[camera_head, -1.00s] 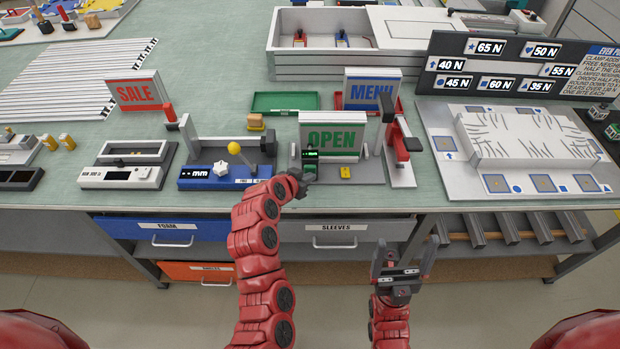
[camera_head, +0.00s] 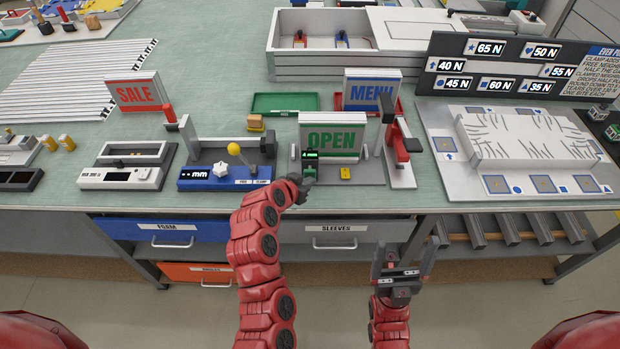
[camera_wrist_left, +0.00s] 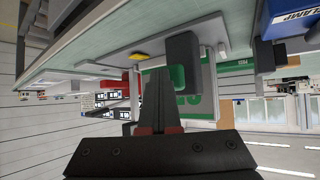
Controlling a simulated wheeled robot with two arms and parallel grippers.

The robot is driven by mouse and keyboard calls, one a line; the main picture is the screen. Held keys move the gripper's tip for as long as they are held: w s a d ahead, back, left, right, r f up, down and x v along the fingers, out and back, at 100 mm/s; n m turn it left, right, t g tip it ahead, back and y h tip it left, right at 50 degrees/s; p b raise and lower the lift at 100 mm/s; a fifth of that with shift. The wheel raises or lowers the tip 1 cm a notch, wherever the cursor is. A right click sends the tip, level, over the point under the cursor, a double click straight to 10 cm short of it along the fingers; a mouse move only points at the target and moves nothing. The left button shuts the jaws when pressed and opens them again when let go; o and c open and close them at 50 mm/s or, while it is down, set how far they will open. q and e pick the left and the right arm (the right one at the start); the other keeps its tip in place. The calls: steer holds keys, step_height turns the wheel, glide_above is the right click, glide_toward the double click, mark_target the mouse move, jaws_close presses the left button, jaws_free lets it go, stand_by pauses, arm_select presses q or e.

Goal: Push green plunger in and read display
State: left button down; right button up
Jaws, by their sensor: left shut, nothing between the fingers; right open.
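The small dark gauge (camera_head: 310,155) stands on a grey base in front of the green OPEN sign (camera_head: 333,137). Its lit green display is too small to read. The green plunger (camera_head: 309,169) shows just below the display, partly covered by my left gripper (camera_head: 305,184). In the left wrist view, the plunger (camera_wrist_left: 178,77) sticks out from a dark block, right beside the shut, empty fingertips (camera_wrist_left: 157,75); I cannot tell whether they touch. My right gripper (camera_head: 405,255) is open and empty, low in front of the bench.
A yellow piece (camera_head: 346,172) lies on the base right of my left gripper. A red and black clamp stand (camera_head: 402,145) stands further right. A blue gauge (camera_head: 225,177) with a yellow-knobbed lever is on the left. The drawers (camera_head: 336,228) sit below the bench edge.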

arm_select(q)
steer(key=shift+s, duration=1.2)
steer(key=shift+s, duration=0.1)
steer(key=s+p, duration=0.1)
steer(key=s, duration=0.3)
steer(key=shift+s, duration=0.4)
